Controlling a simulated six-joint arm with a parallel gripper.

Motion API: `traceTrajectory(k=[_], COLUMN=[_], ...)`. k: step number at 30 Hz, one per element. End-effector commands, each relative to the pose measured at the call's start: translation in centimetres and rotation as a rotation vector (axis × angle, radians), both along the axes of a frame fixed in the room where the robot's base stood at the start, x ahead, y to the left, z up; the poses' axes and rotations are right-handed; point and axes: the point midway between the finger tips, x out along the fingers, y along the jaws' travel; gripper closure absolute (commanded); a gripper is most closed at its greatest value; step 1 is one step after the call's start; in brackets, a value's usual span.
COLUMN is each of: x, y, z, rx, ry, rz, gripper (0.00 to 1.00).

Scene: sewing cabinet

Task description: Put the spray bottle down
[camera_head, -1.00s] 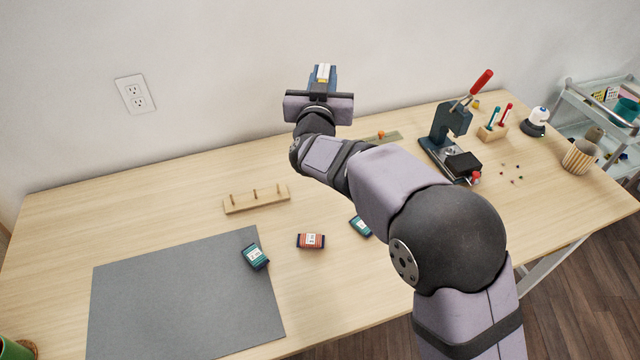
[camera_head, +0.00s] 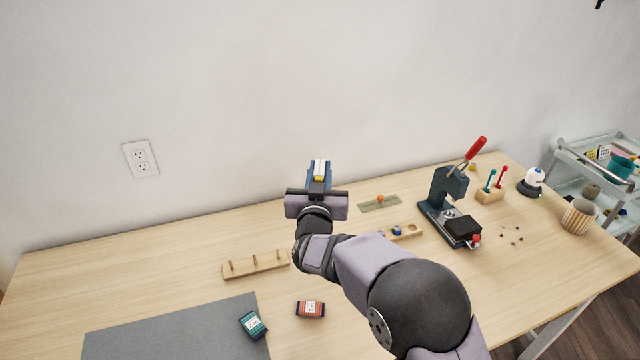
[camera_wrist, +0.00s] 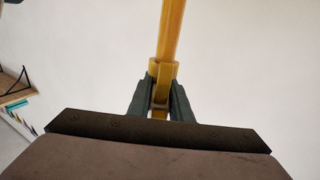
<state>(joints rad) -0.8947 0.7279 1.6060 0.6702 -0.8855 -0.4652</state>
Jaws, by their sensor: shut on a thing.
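My gripper (camera_head: 319,168) is above the back middle of the table, in front of the white wall. It is shut on a slim yellow stick-like thing (camera_head: 319,178), which shows pale at its far end. In the wrist view this yellow thing (camera_wrist: 172,32) rises straight up from between the dark fingers of my gripper (camera_wrist: 160,100) and runs out of the top of the picture. I cannot make out a spray bottle shape in it, and no other spray bottle is recognizable.
A wooden peg rack (camera_head: 255,265) stands left of my arm. A green strip with an orange ball (camera_head: 380,203) lies to the right. A press with a red lever (camera_head: 448,205) stands further right. A grey mat (camera_head: 150,330) covers the front left. The back left tabletop is clear.

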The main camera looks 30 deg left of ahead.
Motion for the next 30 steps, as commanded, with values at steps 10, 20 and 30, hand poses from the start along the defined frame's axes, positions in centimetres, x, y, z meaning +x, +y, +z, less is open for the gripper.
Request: traceTrajectory(k=[10,20,30], x=[0.0,0.0,0.0], y=[0.0,0.0,0.0], z=[-3.0,-3.6,-4.0], rx=[-0.001,0.001,-0.001], ry=[-0.002,-0.003,0.001], rz=[0.000,0.001,0.001], gripper=[1.00,1.00,0.63])
